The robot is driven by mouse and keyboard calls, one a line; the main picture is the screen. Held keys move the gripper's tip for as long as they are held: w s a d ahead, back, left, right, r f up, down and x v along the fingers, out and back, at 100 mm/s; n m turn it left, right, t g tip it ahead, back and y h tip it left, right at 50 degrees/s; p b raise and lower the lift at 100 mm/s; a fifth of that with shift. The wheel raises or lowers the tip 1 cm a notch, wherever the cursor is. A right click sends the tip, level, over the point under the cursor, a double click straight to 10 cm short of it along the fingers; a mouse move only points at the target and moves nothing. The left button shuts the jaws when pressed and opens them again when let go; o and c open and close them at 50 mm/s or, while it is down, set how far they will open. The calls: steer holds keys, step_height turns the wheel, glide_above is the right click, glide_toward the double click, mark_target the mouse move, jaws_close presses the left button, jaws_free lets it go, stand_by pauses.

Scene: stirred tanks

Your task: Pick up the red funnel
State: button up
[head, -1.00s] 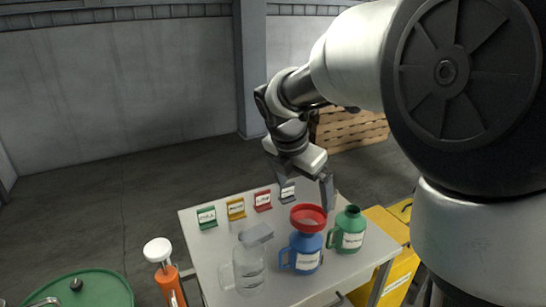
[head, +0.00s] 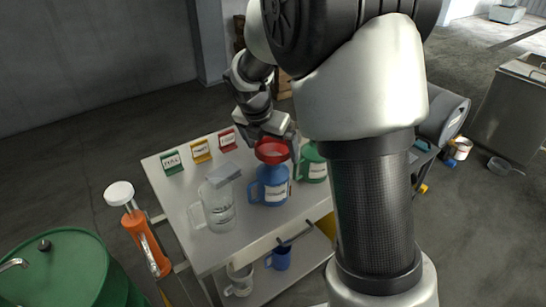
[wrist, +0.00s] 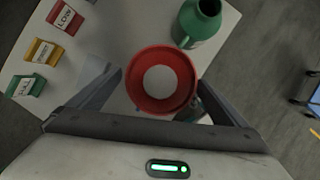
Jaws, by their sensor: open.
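The red funnel (head: 272,152) sits on top of a blue jug (head: 268,188) on the table. In the wrist view the funnel (wrist: 160,101) shows from above as a round red cone with a pale centre. My gripper (wrist: 161,82) is open, with one finger to the left and one to the right of the funnel, and nothing is held. In the head view my gripper (head: 275,140) is right at the funnel, from behind and above. I cannot tell whether a finger touches it. The blue jug is mostly hidden under the funnel in the wrist view.
A green jug (head: 311,166) stands close right of the blue jug, partly behind my arm. A clear jug (head: 217,208) stands to the left. Coloured label signs (head: 201,150) line the back edge of the table. A green drum (head: 62,268) and an orange pump (head: 146,240) are at left.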

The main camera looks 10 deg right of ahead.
steer(key=x, duration=0.2)
steer(key=b+x, duration=0.1)
steer(key=x, duration=0.1)
steer(key=shift+s+a+f, duration=0.1)
steer(key=shift+s, duration=0.1)
steer(key=shift+w+f, duration=0.2)
steer(key=shift+f, duration=0.15)
steer(key=shift+c, duration=0.4)
steer(key=c, duration=1)
